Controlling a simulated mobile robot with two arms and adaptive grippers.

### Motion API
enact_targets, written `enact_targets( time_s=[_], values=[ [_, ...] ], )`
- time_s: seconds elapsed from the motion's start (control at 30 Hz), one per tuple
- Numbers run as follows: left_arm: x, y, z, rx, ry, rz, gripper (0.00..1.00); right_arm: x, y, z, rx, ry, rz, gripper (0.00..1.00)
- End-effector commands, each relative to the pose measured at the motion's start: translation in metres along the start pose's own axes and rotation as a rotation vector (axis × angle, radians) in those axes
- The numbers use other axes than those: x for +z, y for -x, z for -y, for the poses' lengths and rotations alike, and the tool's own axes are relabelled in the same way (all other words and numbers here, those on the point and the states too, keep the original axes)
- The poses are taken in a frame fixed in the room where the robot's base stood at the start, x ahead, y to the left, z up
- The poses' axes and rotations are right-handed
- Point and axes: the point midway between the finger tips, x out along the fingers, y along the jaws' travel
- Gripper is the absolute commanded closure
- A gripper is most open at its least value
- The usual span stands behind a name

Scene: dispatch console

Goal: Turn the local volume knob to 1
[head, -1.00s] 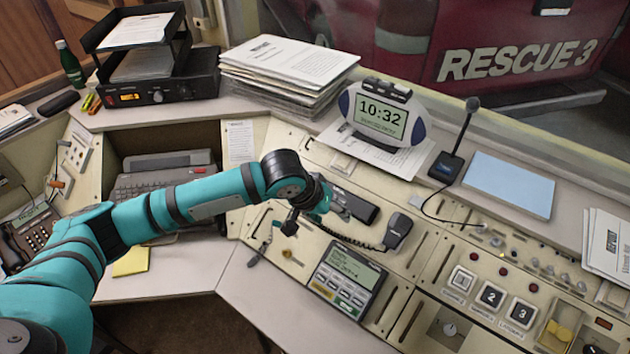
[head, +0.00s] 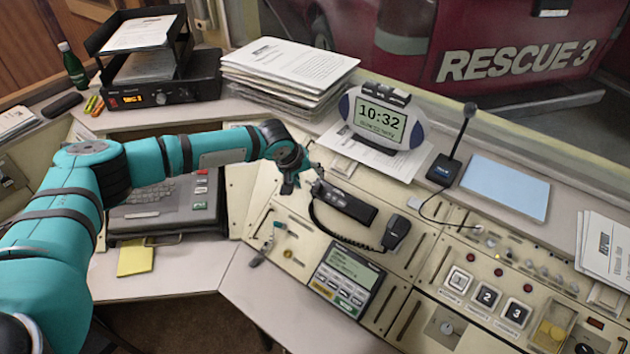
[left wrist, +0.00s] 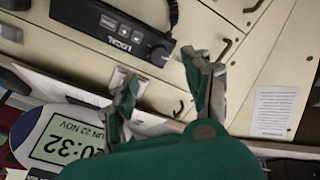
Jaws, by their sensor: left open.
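The dark radio unit (head: 346,204), with a handset on a coiled cord, sits on the sloped console. In the left wrist view the unit (left wrist: 104,30) shows upside down with the label LOCAL, and a round black knob (left wrist: 158,56) is at its end. The knob's setting cannot be read. My left gripper (head: 303,180) is open and empty, at the far left end of the unit. In the left wrist view its two fingers (left wrist: 161,66) are spread, with the knob between and just beyond their tips. They appear apart from it. My right gripper is out of view.
The handset (head: 397,232) hangs right of the unit. The football-shaped clock (head: 380,118) and desk microphone (head: 447,163) stand behind on the ledge. A display panel (head: 347,277) is in front, with numbered buttons (head: 488,296) to the right. A paper stack (head: 285,72) lies behind the arm.

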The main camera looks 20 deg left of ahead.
Motion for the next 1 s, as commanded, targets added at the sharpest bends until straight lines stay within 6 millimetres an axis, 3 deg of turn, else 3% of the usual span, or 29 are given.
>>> enact_targets(
  time_s=[0.1, 0.33, 0.5, 0.83, 1.0],
  values=[
    [0.001, -0.025, -0.001, -0.002, 0.000, 0.002, 0.49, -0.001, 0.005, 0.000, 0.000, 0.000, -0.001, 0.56],
    [0.001, -0.058, -0.001, -0.001, 0.000, 0.001, 0.49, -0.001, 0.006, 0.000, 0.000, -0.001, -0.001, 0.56],
    [0.001, -0.069, 0.000, 0.000, 0.000, 0.000, 0.49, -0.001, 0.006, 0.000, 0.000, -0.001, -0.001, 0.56],
    [0.001, -0.071, 0.000, 0.000, -0.001, 0.000, 0.49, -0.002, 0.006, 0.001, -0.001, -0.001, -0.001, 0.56],
    [0.000, -0.070, 0.000, 0.000, -0.001, 0.000, 0.71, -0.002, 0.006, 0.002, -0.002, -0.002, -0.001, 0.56]
  ],
)
